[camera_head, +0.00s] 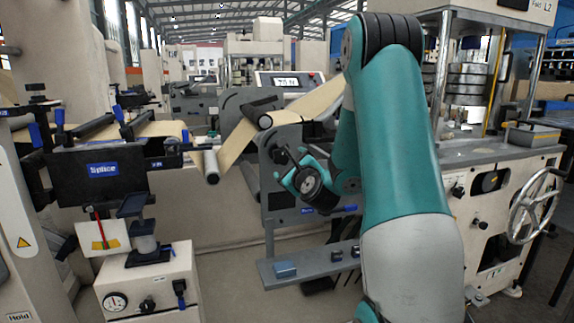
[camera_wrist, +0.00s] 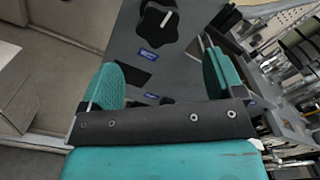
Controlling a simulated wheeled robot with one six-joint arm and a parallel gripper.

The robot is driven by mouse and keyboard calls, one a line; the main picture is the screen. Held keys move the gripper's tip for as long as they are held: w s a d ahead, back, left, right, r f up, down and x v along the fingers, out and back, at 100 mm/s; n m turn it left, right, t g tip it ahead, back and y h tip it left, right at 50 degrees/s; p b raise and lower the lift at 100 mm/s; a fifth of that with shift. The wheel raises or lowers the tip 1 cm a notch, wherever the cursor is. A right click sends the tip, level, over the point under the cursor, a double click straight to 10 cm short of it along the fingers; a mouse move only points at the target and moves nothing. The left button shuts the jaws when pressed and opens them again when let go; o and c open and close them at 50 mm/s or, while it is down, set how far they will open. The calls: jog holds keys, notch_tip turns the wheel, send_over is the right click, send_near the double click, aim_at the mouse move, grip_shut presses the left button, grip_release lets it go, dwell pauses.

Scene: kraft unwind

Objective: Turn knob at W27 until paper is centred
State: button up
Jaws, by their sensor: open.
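A black lobed knob (camera_wrist: 157,22) with a white pointer mark sits on a grey panel (camera_wrist: 135,45) in the wrist view. It is beyond my fingertips and apart from them. My gripper (camera_wrist: 163,60) is open, with a teal finger on each side and nothing between them. In the head view my gripper (camera_head: 285,165) is beside the grey unwind frame. The brown kraft paper (camera_head: 285,115) runs slanting over rollers above it. Blue labels (camera_wrist: 148,54) near the knob are too small to read. I cannot tell whether the paper is centred.
A digital display (camera_head: 287,81) stands behind the paper. A grey shelf (camera_head: 315,263) with small items juts out below my gripper. A "Splice" panel (camera_head: 100,172) is at left, and a machine with a handwheel (camera_head: 535,205) at right. Open floor shows below the frame.

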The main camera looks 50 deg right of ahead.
aim_at(282, 157)
jog(key=p+x, duration=0.7)
jog(key=p, duration=0.1)
jog(key=shift+w+r, duration=0.3)
jog(key=shift+r, duration=0.05)
jog(key=shift+w+d+f+p, duration=0.15)
jog(key=shift+w+d+p, duration=0.1)
jog(key=shift+w+p, duration=0.25)
jog(key=shift+w+d+f+p, duration=0.15)
jog(key=shift+w+d+p, duration=0.15)
jog(key=shift+p, duration=0.25)
jog(key=shift+c, duration=0.2)
